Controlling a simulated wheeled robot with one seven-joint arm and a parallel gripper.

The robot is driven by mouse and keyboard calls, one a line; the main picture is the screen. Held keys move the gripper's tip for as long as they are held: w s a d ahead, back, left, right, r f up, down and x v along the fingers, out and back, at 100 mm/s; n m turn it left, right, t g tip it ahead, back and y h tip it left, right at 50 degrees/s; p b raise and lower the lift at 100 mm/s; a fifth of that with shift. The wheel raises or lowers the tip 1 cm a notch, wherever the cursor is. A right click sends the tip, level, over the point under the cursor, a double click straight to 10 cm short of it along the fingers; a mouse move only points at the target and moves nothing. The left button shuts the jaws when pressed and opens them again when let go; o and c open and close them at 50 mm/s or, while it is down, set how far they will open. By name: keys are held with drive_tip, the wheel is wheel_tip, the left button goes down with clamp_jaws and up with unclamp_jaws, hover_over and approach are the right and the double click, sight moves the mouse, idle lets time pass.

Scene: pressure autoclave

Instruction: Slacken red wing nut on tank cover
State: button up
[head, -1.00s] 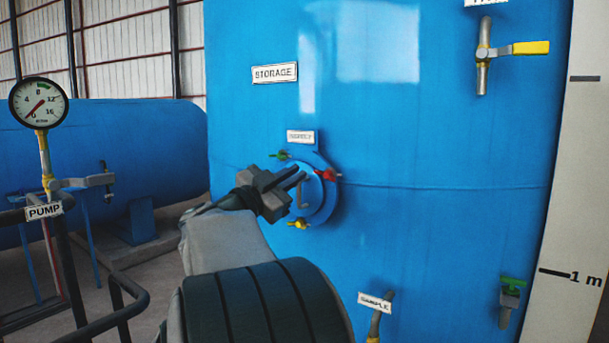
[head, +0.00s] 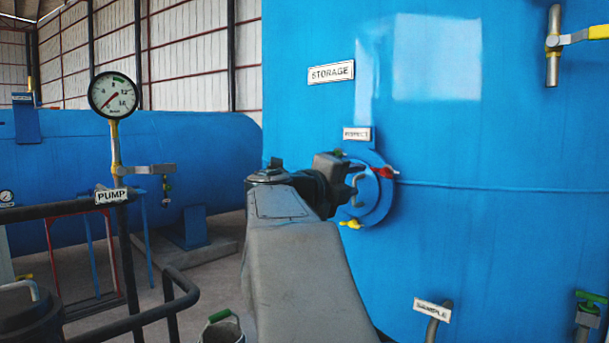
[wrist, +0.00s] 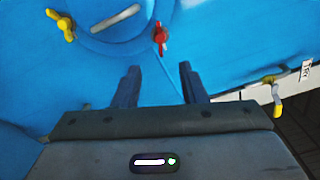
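The red wing nut (head: 384,172) sits on the right edge of the round blue tank cover (head: 374,205), below the INSPECT label. In the wrist view the red wing nut (wrist: 160,38) is at the upper middle, just beyond and between the fingertips. My gripper (head: 352,180) is in front of the cover's left part in the head view. In the wrist view my gripper (wrist: 157,70) has its two fingers apart with nothing between them. The nut is not touched. A yellow wing nut (head: 351,224) is at the cover's lower left. It also shows in the wrist view (wrist: 62,25).
The cover has a grey bar handle (wrist: 115,18). The blue storage tank (head: 480,250) fills the right side. A PUMP gauge (head: 113,95) on a pipe and black railing (head: 165,310) stand at left. A bucket (head: 222,330) is at the bottom.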

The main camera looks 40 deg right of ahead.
sight(386, 173)
drive_tip(key=d, duration=0.4)
drive_tip(key=d+p, duration=0.1)
drive_tip(key=d, duration=0.6)
drive_tip(key=shift+w+d+p, duration=0.3)
drive_tip(key=shift+w+p, duration=0.05)
clamp_jaws()
